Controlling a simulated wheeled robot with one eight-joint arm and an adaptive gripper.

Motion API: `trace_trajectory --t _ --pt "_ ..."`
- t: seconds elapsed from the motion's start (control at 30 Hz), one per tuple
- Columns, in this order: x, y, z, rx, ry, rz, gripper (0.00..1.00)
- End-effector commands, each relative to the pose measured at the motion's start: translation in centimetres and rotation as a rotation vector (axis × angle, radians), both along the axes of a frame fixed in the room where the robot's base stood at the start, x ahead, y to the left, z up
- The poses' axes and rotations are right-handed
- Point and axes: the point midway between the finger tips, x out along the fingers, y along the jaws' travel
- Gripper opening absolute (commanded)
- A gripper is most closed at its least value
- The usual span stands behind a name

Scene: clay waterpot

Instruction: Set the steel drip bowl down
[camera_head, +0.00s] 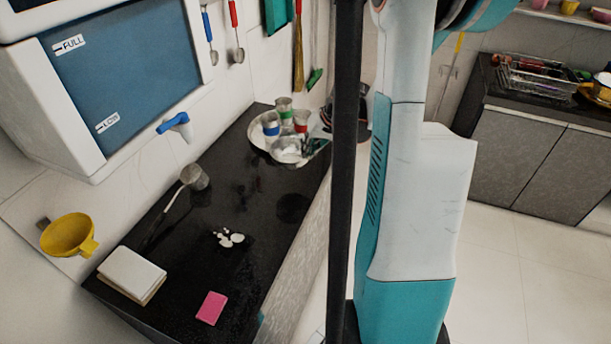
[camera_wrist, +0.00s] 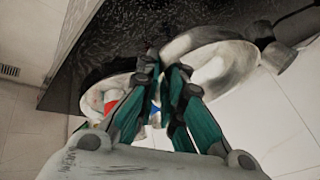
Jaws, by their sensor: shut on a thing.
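The steel drip bowl (camera_head: 287,156) shows as a shiny pale shape at the near side of the round steel tray (camera_head: 253,137), at the far end of the black counter. My gripper (camera_head: 316,147) reaches in from the right and is partly hidden behind my arm and the dark column. In the wrist view its teal fingers (camera_wrist: 164,78) close in by a pale metal rim (camera_wrist: 215,66), and I take the bowl to be held there. I cannot tell whether the bowl touches the tray or hangs just above it.
Cups with blue (camera_head: 271,128), green (camera_head: 285,112) and red (camera_head: 301,122) bands stand on the tray. A steel ladle (camera_head: 193,178), a pink sponge (camera_head: 211,308), white pebbles (camera_head: 229,239) and a yellow funnel (camera_head: 70,235) lie nearer. The counter's middle is mostly clear.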

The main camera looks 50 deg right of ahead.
Motion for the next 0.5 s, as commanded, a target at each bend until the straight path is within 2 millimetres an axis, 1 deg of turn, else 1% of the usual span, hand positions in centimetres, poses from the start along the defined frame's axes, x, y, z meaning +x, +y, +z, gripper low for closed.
trace_trajectory --t 0.03,0.13,0.23,0.4,0.5 --pt "0.0 0.0 -1.6 0.000 0.000 0.000 0.00" --pt "0.0 0.0 -3.3 0.000 0.000 0.000 0.00" --pt "0.0 0.0 -4.3 0.000 0.000 0.000 0.00" --pt "0.0 0.0 -5.1 0.000 0.000 0.000 0.00" --pt "0.0 0.0 -6.3 0.000 0.000 0.000 0.00"
